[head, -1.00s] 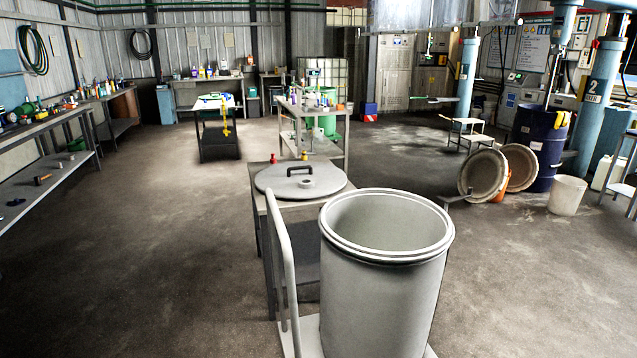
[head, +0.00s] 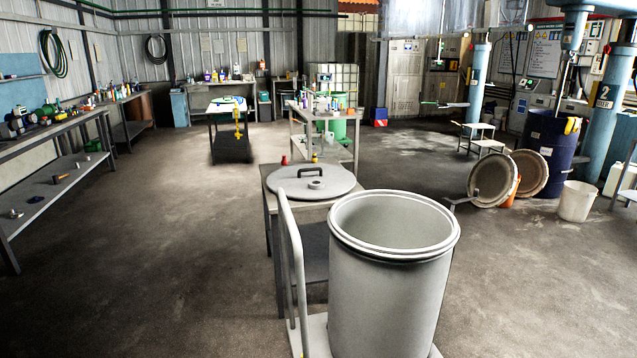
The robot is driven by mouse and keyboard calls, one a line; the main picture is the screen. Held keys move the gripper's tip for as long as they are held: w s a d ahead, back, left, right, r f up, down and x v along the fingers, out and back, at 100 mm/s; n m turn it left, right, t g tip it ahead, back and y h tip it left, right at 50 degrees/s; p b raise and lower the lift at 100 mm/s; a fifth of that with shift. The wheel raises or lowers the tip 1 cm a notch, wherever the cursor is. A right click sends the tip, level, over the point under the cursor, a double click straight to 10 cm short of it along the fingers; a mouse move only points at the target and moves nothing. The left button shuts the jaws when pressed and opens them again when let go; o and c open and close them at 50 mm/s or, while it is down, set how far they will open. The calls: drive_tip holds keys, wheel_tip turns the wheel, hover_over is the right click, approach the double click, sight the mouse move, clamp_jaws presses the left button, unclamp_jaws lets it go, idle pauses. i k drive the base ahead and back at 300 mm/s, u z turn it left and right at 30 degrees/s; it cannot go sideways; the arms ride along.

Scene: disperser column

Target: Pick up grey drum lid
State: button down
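The grey drum lid (head: 335,187) lies flat on a small grey table (head: 268,200) in the head view, just behind and left of the open drum. It is a round disc with a dark arched handle (head: 312,171) and a short round fitting (head: 316,184) on top. The grey drum (head: 390,290) stands upright and open on a trolley (head: 312,338) in the foreground. My gripper is not in view.
The trolley's pale handle rail (head: 290,260) rises in front of the small table. A small red item (head: 284,160) stands behind the lid. Two large lids (head: 493,180) (head: 530,172) lean by a blue drum (head: 545,135) at right. Floor at left is open.

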sight(304, 181)
drive_tip(key=u, duration=0.05)
drive_tip(key=i, duration=0.95)
drive_tip(key=z, duration=0.2)
drive_tip(key=k, duration=0.55)
drive_tip(key=u, duration=0.75)
